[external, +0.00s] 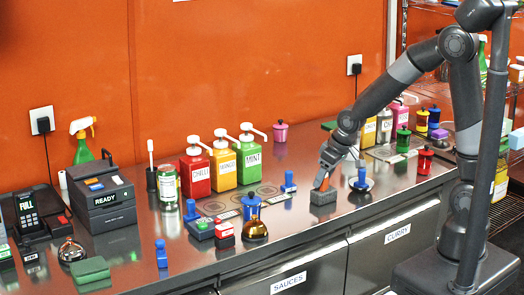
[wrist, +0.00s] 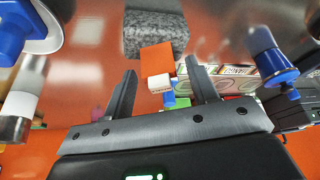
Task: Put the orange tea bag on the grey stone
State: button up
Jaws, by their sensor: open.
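The grey stone (external: 323,197) is a dark speckled block near the front of the counter. In the wrist view the stone (wrist: 153,35) is at the top centre. The orange tea bag (wrist: 157,58) is a flat orange piece with a small white tag (wrist: 159,84). It overlaps the stone's lower edge in the wrist view; I cannot tell whether it rests on it.
A blue-topped item on a white saucer (external: 371,184) stands close to the right of the stone. A blue stamp (external: 289,183), a blue jar (external: 251,207) and an amber flask (external: 254,231) stand to the left. Sauce pumps (external: 222,163) are further back.

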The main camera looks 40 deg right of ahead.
jog(key=v, duration=1.2)
jog(key=s+d+r+m+t+h, duration=0.1)
jog(key=s+d+r+m, duration=0.3)
jog(key=s+d, duration=1)
jog(key=shift+d+r+h, duration=0.4)
jog(key=shift+d+r, duration=0.25)
jog(key=shift+d, duration=0.45)
jog(key=shift+s, duration=0.1)
